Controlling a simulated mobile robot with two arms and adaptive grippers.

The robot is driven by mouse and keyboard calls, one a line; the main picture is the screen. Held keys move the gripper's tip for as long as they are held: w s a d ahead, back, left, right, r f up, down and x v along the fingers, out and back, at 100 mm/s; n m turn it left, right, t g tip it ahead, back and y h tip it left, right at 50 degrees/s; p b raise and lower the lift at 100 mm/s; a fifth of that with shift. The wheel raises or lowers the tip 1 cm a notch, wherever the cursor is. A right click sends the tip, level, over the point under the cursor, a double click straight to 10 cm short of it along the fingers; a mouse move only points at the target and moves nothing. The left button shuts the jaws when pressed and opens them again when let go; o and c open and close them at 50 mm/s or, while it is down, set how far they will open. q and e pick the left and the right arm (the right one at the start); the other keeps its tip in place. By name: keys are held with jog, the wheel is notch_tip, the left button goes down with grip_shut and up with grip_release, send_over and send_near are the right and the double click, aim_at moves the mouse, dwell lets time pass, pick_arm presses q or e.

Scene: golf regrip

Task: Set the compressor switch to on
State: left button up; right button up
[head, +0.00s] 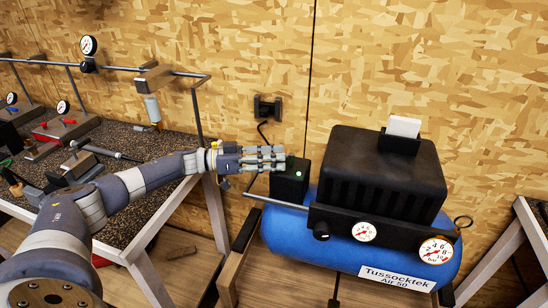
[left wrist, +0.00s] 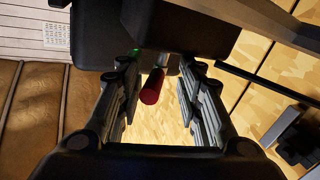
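The compressor has a blue tank (head: 285,235) under a black ribbed housing (head: 385,175). A small black switch box (head: 288,185) with a lit green spot stands at its left end. My left gripper (head: 280,158) is at the top left of this box, its fingers partly covering the box. In the left wrist view the gripper (left wrist: 157,100) is open, with a red-tipped lever (left wrist: 153,86) between its fingers. The lever sticks out from the dark box (left wrist: 185,25); I cannot tell whether a finger touches it. My right gripper is not in view.
A speckled workbench (head: 150,145) with tools and fittings is at the left, under a pipe with a gauge (head: 88,46). A wall socket (head: 267,107) with a cord is behind the gripper. Two gauges (head: 364,232) face the front. Another bench leg (head: 485,255) stands at the right.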

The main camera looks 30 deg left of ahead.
pick_arm(q)
jog(key=v, duration=1.2)
jog(key=shift+r, duration=0.1)
